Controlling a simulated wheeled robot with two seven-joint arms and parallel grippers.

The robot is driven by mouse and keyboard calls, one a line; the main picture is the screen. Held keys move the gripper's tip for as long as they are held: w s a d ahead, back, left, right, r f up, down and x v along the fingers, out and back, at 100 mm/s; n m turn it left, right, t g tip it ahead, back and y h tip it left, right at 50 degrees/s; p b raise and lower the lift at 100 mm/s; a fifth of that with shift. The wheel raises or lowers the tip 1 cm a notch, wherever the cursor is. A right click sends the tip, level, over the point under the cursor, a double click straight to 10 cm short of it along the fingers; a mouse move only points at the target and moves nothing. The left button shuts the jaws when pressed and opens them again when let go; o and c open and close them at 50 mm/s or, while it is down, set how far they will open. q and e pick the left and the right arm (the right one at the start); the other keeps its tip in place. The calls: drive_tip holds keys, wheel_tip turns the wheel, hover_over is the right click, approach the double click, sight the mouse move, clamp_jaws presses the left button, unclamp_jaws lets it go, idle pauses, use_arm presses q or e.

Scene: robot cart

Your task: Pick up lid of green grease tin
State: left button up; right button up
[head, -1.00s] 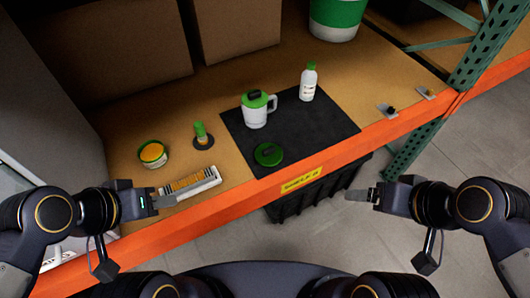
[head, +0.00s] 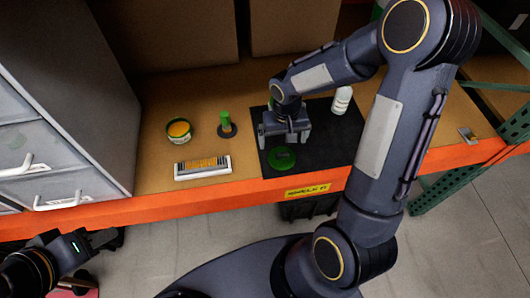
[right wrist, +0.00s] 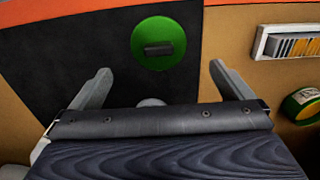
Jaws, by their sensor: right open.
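The round green lid (head: 281,158) lies flat on the black mat (head: 327,154), near the shelf's front edge. It also shows in the right wrist view (right wrist: 148,57), with a dark handle on top. The open green tin (head: 180,139) with orange-yellow content stands left of the mat; its edge shows in the right wrist view (right wrist: 307,111). My right gripper (head: 288,139) is open and empty over the mat, just behind the lid; its two fingers (right wrist: 160,72) are spread apart, with the lid beyond their tips. My left gripper (head: 103,238) is low at left, away from the shelf; its finger state is unclear.
A white bottle (head: 342,100) stands at the mat's back right. A green-topped brush-like item (head: 225,122) and a white tray of orange pieces (head: 203,174) are left of the mat. A grey cabinet (head: 65,90) stands left.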

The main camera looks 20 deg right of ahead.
sight(282, 153)
drive_tip(key=shift+w+a+f, duration=0.1)
drive_tip(key=shift+w+f, duration=0.05)
drive_tip(key=shift+f, duration=0.3)
drive_tip(key=f+p, duration=0.1)
drive_tip(key=f, duration=0.6)
drive_tip(key=shift+d+f, duration=0.1)
drive_tip(key=shift+d, duration=0.1)
drive_tip(key=c, duration=0.9)
